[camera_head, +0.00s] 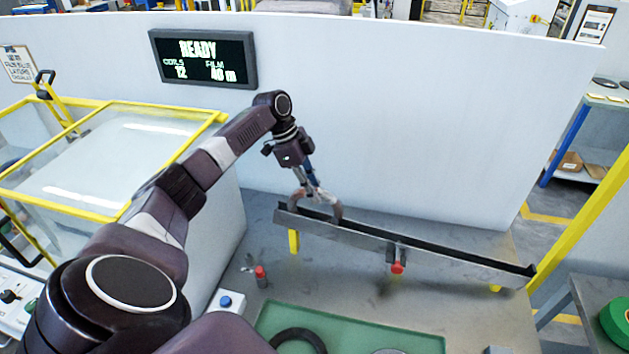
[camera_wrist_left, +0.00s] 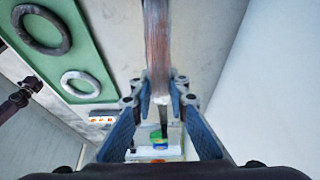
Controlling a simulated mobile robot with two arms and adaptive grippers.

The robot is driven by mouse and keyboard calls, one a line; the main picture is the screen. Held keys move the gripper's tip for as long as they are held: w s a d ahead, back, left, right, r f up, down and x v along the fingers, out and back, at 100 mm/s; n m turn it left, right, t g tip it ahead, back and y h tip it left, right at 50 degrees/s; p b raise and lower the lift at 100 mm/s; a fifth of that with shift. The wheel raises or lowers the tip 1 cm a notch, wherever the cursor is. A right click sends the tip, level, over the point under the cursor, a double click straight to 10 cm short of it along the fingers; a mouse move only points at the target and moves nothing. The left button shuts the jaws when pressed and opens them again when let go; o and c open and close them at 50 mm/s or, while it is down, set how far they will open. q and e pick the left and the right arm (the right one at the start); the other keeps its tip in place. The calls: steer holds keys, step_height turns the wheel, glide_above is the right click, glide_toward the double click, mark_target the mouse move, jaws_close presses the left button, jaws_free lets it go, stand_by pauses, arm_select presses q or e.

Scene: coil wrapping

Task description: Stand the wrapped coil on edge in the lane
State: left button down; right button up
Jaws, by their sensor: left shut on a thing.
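The wrapped coil (camera_head: 336,209) is upright at the upper left end of the lane (camera_head: 430,259), a long sloping grey channel. The near wall of the lane hides its lower part, so I cannot tell whether it touches the lane floor. My left gripper (camera_head: 315,192) reaches down from above and is shut on the coil's upper rim. In the left wrist view the coil (camera_wrist_left: 158,45) shows edge-on, brownish and shiny, between the fingertips (camera_wrist_left: 160,98) of this gripper. My right gripper does not show.
A green tray (camera_head: 360,333) with a dark ring (camera_head: 300,336) lies in front of the lane; a pale ring (camera_wrist_left: 82,86) shows in the wrist view. A red-topped bottle (camera_head: 261,277) stands left. A red knob (camera_head: 397,268) sits on the lane's front. A white wall (camera_head: 420,130) rises behind.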

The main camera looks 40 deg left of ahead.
arm_select(q)
steer(key=shift+f, duration=0.1)
steer(key=c, duration=1.8)
jaws_free()
steer(key=shift+f, duration=0.1)
steer(key=v, duration=1.2)
steer(key=shift+d, duration=0.1)
